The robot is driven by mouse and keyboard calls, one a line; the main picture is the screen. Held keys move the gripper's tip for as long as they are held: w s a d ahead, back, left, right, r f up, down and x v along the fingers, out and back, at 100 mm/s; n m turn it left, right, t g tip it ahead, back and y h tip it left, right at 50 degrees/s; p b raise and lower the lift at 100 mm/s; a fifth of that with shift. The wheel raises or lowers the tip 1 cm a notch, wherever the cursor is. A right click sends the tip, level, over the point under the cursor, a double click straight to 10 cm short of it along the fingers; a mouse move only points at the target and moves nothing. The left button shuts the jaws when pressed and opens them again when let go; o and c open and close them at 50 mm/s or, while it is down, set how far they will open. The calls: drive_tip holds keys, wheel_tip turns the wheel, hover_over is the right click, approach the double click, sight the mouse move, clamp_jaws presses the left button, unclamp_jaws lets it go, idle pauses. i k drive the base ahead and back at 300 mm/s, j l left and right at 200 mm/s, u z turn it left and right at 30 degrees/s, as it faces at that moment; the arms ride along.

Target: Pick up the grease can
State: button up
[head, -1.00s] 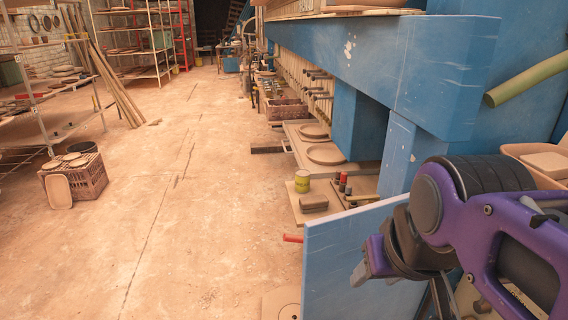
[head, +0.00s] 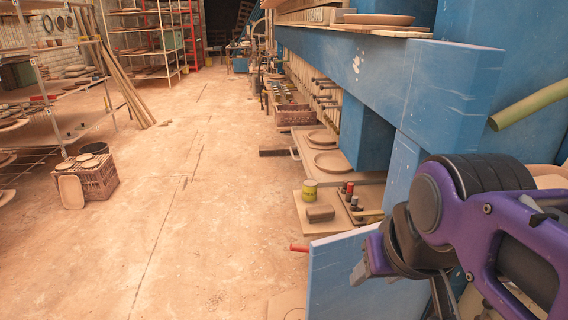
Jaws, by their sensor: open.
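A small yellow-green can (head: 309,190), which looks like the grease can, stands upright on a low board on the right side of the aisle, by the blue machine. A brown block (head: 320,213) lies just in front of it. My gripper (head: 362,270) hangs at the lower right, seen from the side, above the blue panel. It is open and holds nothing that I can see. It is nearer to me than the can and well apart from it. Part of the gripper is hidden by its own wrist.
The blue panel (head: 338,275) stands upright below my gripper. The blue machine (head: 400,75) overhangs the right side. Small red and dark items (head: 347,190) stand beside the can. A red-ended bar (head: 299,248) sticks out low. A crate (head: 95,178) stands at left; the middle floor is clear.

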sight(310, 186)
drive_tip(key=k+j+u, duration=0.1)
drive_tip(key=j+u, duration=0.7)
drive_tip(key=u, duration=0.15)
drive_tip(key=j+u, duration=0.2)
drive_tip(key=u, duration=0.15)
drive_tip(key=j+u, duration=0.15)
drive_tip(key=u, duration=0.2)
drive_tip(key=i+j+u, duration=0.45)
drive_tip(key=i, duration=0.3)
drive_tip(key=i+l+z, duration=0.15)
drive_tip(key=i+z, duration=1.5)
drive_tip(key=i, duration=0.25)
drive_tip(key=i+z, duration=0.45)
drive_tip(key=z, duration=0.2)
drive_tip(key=i+j+z, duration=0.2)
drive_tip(key=z, duration=0.15)
drive_tip(key=i+z, duration=0.15)
drive_tip(key=z, duration=0.25)
drive_tip(key=i+z, duration=0.15)
drive_tip(key=z, duration=0.25)
drive_tip(key=i+j+z, duration=0.15)
drive_tip(key=z, duration=0.3)
drive_tip(key=i+j+z, duration=0.1)
drive_tip(key=z, duration=0.4)
drive_tip(key=i+j+z, duration=0.2)
drive_tip(key=z, duration=0.25)
drive_tip(key=i, duration=0.1)
